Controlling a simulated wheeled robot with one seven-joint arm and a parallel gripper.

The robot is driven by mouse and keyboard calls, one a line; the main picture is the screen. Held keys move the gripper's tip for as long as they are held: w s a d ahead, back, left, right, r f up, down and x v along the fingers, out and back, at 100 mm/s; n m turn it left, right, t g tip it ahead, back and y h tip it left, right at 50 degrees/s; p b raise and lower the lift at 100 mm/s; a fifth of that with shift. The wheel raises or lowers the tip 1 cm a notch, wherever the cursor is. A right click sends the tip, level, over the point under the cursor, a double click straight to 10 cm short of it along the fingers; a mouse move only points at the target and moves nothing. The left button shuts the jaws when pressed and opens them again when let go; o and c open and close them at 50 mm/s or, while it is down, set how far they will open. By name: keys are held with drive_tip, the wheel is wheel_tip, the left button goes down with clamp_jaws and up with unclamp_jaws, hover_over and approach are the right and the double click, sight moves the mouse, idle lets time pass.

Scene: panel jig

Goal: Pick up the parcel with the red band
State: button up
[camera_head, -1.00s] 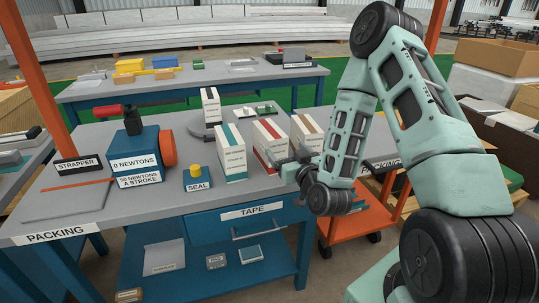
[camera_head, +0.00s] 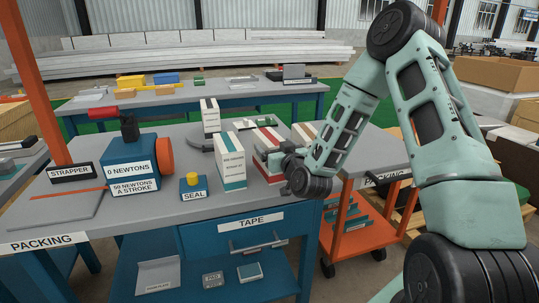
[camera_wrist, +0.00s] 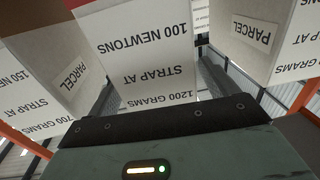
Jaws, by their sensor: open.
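The parcel with the red band (camera_head: 262,169) is a white upright box on the packing table, between other parcels in the head view. In the wrist view its printed white face (camera_wrist: 140,50) fills the middle, with some red at the top edge. My gripper (camera_head: 273,156) is at the parcel's right front side and covers part of it. In the wrist view my open gripper (camera_wrist: 155,85) has one finger to each side of the parcel's face. Whether the fingers touch it I cannot tell.
A teal-banded parcel (camera_head: 231,155) stands close on the left and a brown-banded one (camera_head: 303,133) close on the right. Another parcel (camera_head: 210,116) stands behind. The packing table (camera_head: 205,212) also holds a strapper (camera_head: 135,160) and a seal button (camera_head: 194,184). An orange cart (camera_head: 350,215) is to the right.

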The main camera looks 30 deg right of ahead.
drive_tip(key=shift+w+d, duration=0.25)
drive_tip(key=shift+w, duration=0.9)
clamp_jaws()
drive_tip(key=shift+r, duration=0.2)
